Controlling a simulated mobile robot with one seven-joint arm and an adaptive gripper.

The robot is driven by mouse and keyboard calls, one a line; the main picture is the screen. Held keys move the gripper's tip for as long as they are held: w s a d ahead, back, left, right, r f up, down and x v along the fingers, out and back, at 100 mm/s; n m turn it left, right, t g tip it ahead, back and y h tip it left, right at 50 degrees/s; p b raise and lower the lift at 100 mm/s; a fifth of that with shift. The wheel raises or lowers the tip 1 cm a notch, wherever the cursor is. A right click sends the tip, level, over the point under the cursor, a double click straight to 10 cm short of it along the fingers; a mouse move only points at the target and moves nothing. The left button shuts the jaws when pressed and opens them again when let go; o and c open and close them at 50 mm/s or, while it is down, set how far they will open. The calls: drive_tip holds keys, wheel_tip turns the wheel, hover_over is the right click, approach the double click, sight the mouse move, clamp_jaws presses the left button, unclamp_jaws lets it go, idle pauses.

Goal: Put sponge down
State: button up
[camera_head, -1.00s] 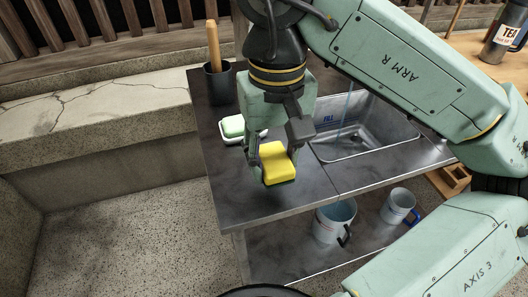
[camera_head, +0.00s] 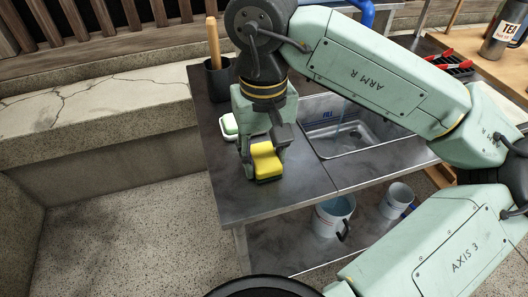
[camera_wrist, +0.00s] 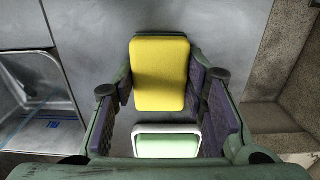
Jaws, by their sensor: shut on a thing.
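The yellow sponge (camera_head: 266,160) with a dark underside is held between the fingers of my gripper (camera_head: 262,158), low over the dark metal counter (camera_head: 245,200), left of the sink. I cannot tell whether its underside touches the counter. In the wrist view the sponge (camera_wrist: 160,73) sits between the two finger pads of my gripper (camera_wrist: 165,95), its yellow face toward the camera.
A white dish with a green bar (camera_head: 229,125) lies just behind my gripper. The sink basin (camera_head: 340,130) is to the right. A dark pot with a wooden handle (camera_head: 217,77) stands at the back left. Buckets (camera_head: 333,215) stand on the lower shelf. The counter's front is clear.

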sight(264, 156)
drive_tip(key=o, duration=1)
drive_tip(key=shift+r+p, duration=0.35)
drive_tip(key=shift+p, duration=0.2)
wheel_tip(264, 156, up, 12)
drive_tip(key=shift+f, duration=0.2)
